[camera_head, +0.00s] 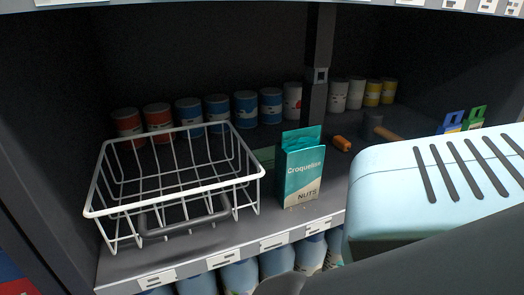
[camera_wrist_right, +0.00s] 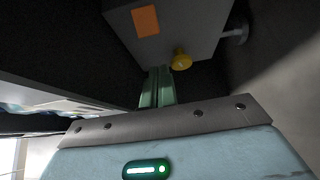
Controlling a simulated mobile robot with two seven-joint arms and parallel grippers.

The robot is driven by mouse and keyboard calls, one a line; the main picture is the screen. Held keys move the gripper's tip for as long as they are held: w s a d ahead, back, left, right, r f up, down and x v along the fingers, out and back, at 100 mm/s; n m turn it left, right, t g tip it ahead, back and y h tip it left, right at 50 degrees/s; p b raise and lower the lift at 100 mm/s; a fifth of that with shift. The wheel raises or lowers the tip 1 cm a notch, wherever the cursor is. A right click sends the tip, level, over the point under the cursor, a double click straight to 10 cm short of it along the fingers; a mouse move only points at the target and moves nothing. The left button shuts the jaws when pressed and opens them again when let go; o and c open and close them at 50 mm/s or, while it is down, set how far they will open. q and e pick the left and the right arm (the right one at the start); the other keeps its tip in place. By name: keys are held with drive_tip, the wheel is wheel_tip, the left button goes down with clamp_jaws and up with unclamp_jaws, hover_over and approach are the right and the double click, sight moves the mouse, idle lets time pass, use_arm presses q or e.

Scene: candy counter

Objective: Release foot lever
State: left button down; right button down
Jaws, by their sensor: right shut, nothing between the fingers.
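In the right wrist view, my right gripper (camera_wrist_right: 157,75) has its green fingers together with nothing between them. Its tips point at the lower side of a dark grey box (camera_wrist_right: 190,28). A yellow knob (camera_wrist_right: 181,60) sticks out from the box just right of the fingertips; I cannot tell whether they touch. A grey rod-like part with a round end (camera_wrist_right: 235,36) projects from the box's right side. I cannot tell which of these parts, if any, is the foot lever. The head view shows no lever, and my left gripper is in neither view.
An orange label (camera_wrist_right: 146,20) is on the box. An orange object (camera_head: 341,143) lies further back.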

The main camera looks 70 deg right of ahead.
drive_tip(key=s+d, duration=0.1)
drive_tip(key=s, duration=0.8)
drive_tip(key=shift+s+d+p, duration=0.3)
drive_tip(key=shift+d+p, duration=0.1)
drive_tip(key=shift+a, duration=0.1)
